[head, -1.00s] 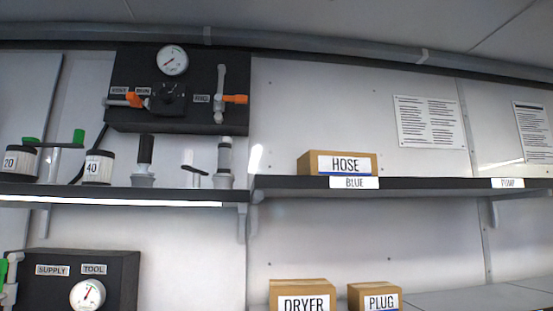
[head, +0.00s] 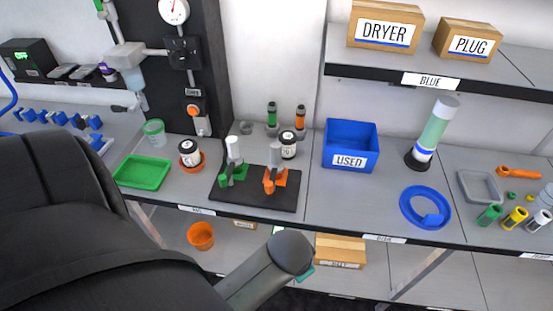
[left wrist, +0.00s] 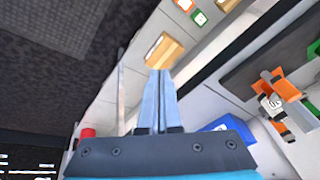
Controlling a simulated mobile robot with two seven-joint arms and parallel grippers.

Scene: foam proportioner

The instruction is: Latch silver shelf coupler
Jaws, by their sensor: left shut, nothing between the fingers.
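On a black mat (head: 255,198) on the bench stand two grey clamp-like fittings, one with green parts (head: 233,165) and one with orange parts (head: 275,170). The orange one also shows in the left wrist view (left wrist: 281,103). My left gripper (left wrist: 158,76) is shut and empty, away from these fittings. In the head view my left arm covers the lower left and hides the gripper's fingers. My right gripper is not in view.
DRYER (head: 384,27) and PLUG (head: 468,39) boxes sit on the shelf above. A cardboard box (head: 340,251) lies below the bench.

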